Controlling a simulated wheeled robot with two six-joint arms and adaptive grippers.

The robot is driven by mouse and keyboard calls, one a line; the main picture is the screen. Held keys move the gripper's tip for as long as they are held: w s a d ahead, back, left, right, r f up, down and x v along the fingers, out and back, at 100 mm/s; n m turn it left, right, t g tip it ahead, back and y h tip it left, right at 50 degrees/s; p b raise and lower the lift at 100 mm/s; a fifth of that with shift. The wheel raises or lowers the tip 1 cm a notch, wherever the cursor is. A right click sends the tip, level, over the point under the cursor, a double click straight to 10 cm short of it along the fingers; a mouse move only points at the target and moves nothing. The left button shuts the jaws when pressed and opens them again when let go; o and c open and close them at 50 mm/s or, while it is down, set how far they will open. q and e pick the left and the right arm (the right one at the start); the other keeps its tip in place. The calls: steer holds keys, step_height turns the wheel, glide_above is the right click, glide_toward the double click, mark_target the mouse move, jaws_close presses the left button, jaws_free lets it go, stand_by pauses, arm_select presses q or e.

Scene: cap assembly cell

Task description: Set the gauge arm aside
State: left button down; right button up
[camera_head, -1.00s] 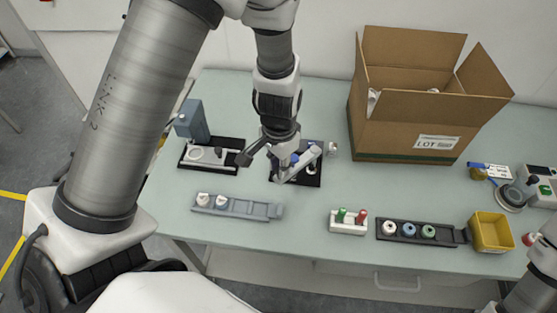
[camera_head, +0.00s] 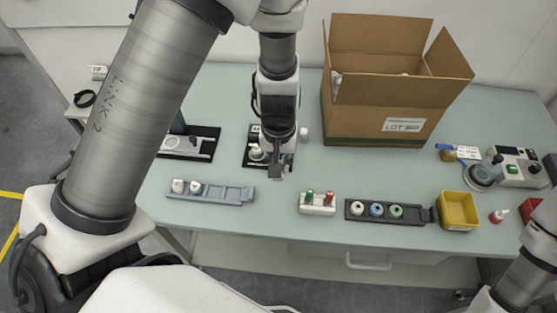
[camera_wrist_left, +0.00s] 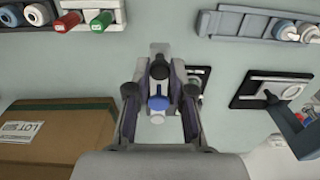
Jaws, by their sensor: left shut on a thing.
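My left gripper (camera_head: 279,168) hangs above the table, just in front of a black fixture plate (camera_head: 252,157) at centre left. In the left wrist view, my left gripper (camera_wrist_left: 160,92) is shut on a grey part with a dark knob and a blue knob, which appears to be the gauge arm (camera_wrist_left: 158,72). In the head view the gripper hides most of this part. The fixture plate (camera_wrist_left: 203,76) shows beside the held part in the left wrist view, partly hidden. My right forearm shows at the lower right of the head view; its gripper is out of view.
A grey rack (camera_head: 217,195) with white caps lies at front left. A white holder (camera_head: 318,210) with green and red pieces, a black rack (camera_head: 421,214) and a yellow bin (camera_head: 458,211) line the front. A cardboard box (camera_head: 375,124) stands behind. Bare table lies between box and holder.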

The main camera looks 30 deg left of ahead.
arm_select(q)
steer(key=shift+f, duration=0.1)
stand_by(0.3)
steer(key=c, duration=1)
jaws_free()
steer(key=shift+w, duration=0.2)
step_height(320, 180, up, 12)
steer(key=shift+d, duration=0.1)
